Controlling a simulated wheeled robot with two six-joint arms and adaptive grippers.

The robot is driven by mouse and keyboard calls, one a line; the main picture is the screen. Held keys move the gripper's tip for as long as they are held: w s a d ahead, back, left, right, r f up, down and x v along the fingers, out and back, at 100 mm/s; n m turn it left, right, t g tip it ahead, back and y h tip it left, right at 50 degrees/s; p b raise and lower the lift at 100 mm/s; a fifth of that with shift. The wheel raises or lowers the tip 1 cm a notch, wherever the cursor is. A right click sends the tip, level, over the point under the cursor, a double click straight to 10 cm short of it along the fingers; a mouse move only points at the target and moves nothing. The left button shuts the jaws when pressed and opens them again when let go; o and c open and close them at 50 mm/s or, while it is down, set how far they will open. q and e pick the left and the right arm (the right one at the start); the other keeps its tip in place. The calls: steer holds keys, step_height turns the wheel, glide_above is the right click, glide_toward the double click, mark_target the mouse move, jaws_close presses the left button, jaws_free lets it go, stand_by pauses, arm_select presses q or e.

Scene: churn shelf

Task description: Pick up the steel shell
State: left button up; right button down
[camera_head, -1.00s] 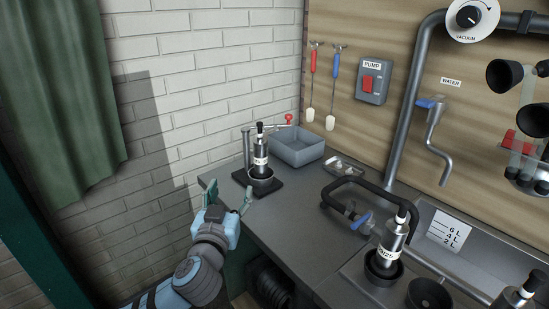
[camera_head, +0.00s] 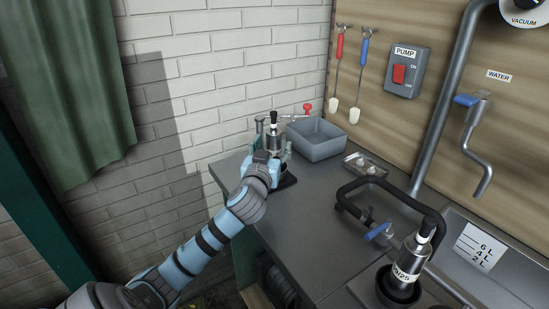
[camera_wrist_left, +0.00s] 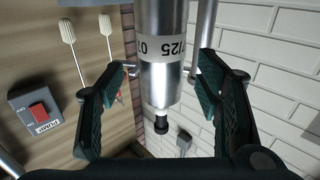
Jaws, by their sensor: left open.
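The steel shell (camera_head: 274,140) is upright on a dark stand (camera_head: 288,181) at the far left end of the bench, its black cap on top. My left gripper (camera_head: 273,153) is at the shell and hides its lower part. In the left wrist view the shell (camera_wrist_left: 162,76), with a pale label band marked 07/25, is between the open green-lined fingers. I cannot tell whether the fingers touch it. My right gripper is not in view.
A grey bin (camera_head: 318,142) stands just right of the stand, with a red-knobbed lever (camera_head: 307,108) near it. A second steel shell (camera_head: 410,257) stands at the front right. A black curved handle (camera_head: 392,190) is on the bench. The brick wall (camera_head: 230,70) is close behind.

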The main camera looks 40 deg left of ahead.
arm_select(q)
steer(key=x, duration=0.3)
steer(key=shift+s, duration=0.1)
jaws_close()
